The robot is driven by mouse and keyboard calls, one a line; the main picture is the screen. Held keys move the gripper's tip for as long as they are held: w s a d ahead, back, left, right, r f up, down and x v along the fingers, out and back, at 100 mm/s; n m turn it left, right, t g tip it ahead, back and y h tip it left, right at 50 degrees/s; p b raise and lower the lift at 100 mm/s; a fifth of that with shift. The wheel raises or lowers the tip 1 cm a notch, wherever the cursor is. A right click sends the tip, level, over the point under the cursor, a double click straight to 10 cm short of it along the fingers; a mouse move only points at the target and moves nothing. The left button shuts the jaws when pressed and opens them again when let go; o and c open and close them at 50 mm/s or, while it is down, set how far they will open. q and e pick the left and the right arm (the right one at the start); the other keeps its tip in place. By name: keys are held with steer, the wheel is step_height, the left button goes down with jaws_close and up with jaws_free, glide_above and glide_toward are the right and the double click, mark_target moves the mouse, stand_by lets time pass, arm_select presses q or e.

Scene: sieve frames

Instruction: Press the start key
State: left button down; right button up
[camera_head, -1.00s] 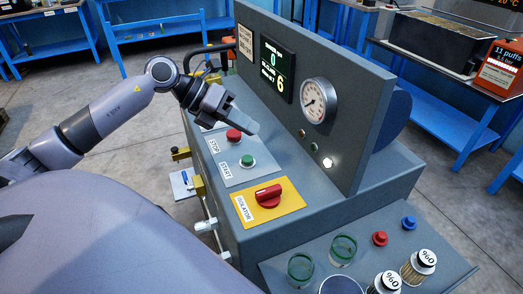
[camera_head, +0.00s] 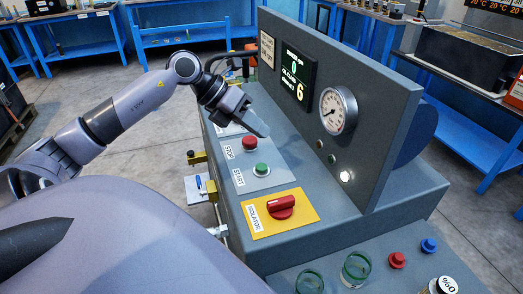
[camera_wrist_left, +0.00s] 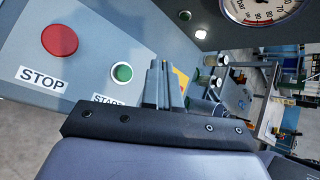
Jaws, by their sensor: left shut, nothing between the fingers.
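The green start key (camera_head: 262,169) sits on a pale plate on the machine's sloping console, above a START label (camera_head: 239,178). In the left wrist view the green key (camera_wrist_left: 122,72) shows just left of the fingers, uncovered. My left gripper (camera_head: 262,130) is shut and empty. In the head view its fingertips are above the plate, past the red stop button and apart from the green key. The closed fingers also show in the left wrist view (camera_wrist_left: 166,84). My right gripper is not in view.
The red stop button (camera_head: 250,143) is beside the start key, close to my left gripper. A red isolator knob (camera_head: 281,207) sits on a yellow plate nearer me. An upright panel (camera_head: 385,110) with a gauge (camera_head: 338,110) and a lit display (camera_head: 294,74) rises behind the console.

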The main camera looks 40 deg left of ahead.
mark_target(258, 166)
arm_select(q)
step_height(258, 166, down, 6)
steer(key=b, duration=0.4)
steer(key=shift+f, duration=0.4)
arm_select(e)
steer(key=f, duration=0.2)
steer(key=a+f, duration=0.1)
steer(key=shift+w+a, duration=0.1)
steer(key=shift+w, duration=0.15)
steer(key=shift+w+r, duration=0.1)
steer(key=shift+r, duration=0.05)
arm_select(q)
steer(key=shift+f, duration=0.1)
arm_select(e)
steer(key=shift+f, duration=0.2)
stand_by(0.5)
arm_select(q)
steer(key=shift+f+b, duration=0.35)
steer(key=shift+b, duration=0.15)
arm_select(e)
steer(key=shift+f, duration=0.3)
